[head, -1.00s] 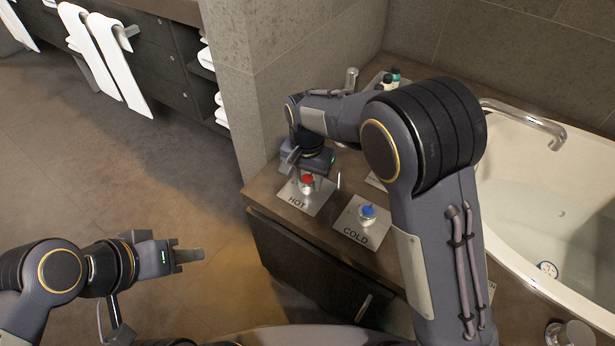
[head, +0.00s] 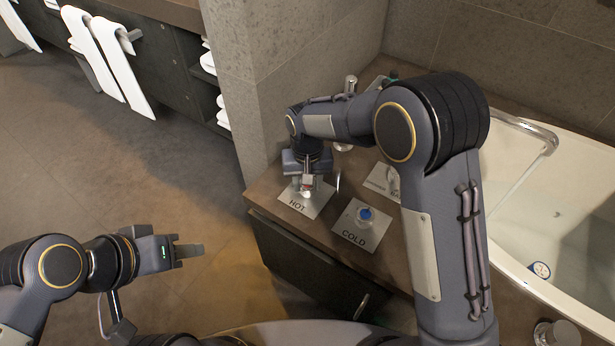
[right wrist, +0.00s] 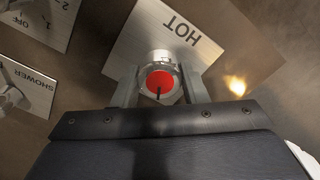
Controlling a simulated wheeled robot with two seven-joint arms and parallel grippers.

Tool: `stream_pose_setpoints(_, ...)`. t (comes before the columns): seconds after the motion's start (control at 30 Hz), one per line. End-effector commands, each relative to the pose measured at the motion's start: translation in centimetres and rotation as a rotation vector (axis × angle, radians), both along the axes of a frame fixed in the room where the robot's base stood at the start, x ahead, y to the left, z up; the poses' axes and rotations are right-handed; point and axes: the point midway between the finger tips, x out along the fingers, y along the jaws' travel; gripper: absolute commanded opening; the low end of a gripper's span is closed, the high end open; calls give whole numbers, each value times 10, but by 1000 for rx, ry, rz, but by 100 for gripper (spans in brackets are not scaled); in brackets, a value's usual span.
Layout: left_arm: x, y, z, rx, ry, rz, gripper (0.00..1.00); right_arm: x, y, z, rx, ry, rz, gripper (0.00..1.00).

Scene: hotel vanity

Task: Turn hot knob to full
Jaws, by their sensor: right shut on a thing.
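The hot knob (right wrist: 160,84), a silver knob with a red cap and a dark pointer line, stands on a metal plate marked HOT (right wrist: 165,35). In the head view it is mostly hidden under my right gripper (head: 306,187). My right gripper points down, with its two fingers on either side of the knob, shut on it. The pointer line runs toward the gripper's palm in the right wrist view. A thin stream of water (head: 522,182) falls from the spout (head: 535,126). My left gripper (head: 190,251) hangs over the floor, away from the counter; its finger gap is unclear.
The cold knob (head: 365,215) with a blue cap stands to the right on the counter. A plate marked SHOWER (right wrist: 28,88) and another marked OFF lie nearby. The bathtub (head: 497,225) is at the right, and a stone wall stands behind the hot knob.

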Motion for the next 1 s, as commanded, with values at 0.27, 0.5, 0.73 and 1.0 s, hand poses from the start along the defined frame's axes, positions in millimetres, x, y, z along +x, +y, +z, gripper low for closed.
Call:
stream_pose_setpoints(0.27,0,0,16,0,0,0,36,0,0,2,1,1,264,16)
stream_pose_setpoints(0.5,0,0,25,0,0,0,36,0,0,2,1,0,492,16)
stream_pose_setpoints(0.73,0,0,33,0,0,0,36,0,0,1,1,-1,707,16)
stream_pose_setpoints(1.0,0,0,39,0,0,0,36,0,1,1,1,-2,920,16)
